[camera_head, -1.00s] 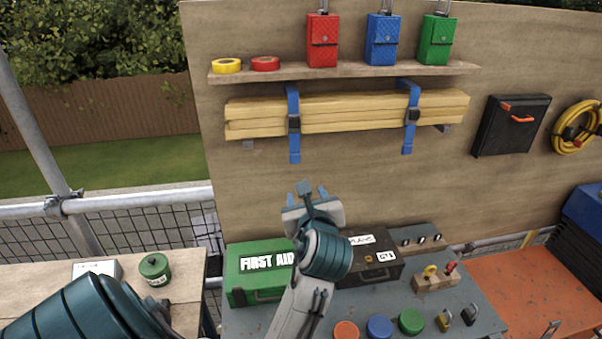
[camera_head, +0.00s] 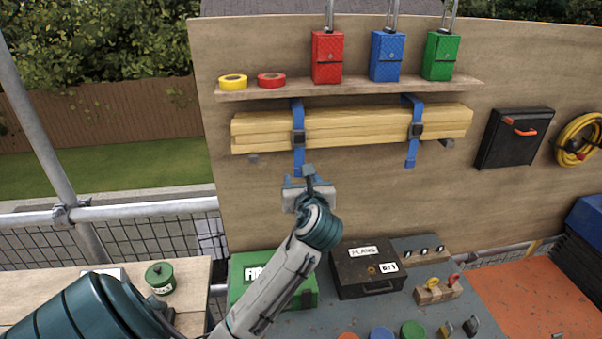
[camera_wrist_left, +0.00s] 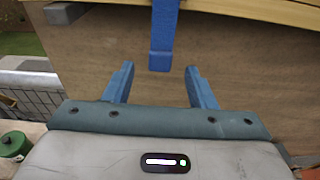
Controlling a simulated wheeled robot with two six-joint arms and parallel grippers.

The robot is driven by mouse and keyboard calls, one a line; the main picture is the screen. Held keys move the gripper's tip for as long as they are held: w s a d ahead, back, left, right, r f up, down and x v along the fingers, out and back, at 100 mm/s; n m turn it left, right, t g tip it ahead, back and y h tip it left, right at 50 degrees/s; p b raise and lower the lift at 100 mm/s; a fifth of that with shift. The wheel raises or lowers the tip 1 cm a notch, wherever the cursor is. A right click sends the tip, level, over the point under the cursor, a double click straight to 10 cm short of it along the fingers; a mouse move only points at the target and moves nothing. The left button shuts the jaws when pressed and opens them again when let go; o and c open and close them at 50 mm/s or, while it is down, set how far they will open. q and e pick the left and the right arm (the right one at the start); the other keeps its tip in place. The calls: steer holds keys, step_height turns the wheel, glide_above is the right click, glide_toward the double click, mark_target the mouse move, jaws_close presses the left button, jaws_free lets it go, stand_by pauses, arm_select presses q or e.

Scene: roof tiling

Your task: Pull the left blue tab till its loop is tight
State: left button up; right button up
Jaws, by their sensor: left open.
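Two blue straps with dark buckles go around a bundle of wooden battens (camera_head: 355,127) on the board. The left blue tab (camera_head: 298,166) hangs below its buckle (camera_head: 298,139). In the left wrist view the tab (camera_wrist_left: 161,50) hangs down ahead of my open fingers, its lower end roughly centred between them in the picture. My left gripper (camera_head: 308,178) is open and empty, just below the tab in the head view; nothing shows it touching. The right strap's tab (camera_head: 411,158) hangs free. Whether the left loop is tight cannot be told. My right gripper is not in view.
A shelf (camera_head: 350,87) above the battens holds tape rolls and red, blue and green pouches. Below stand a green first aid box (camera_head: 300,292), partly behind my arm, and a black box (camera_head: 366,271). The board around the gripper is clear.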

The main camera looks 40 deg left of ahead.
mark_target(299, 172)
arm_select(q)
steer(key=shift+x, duration=1.15)
steer(key=c, duration=1)
steer(key=shift+c, duration=0.2)
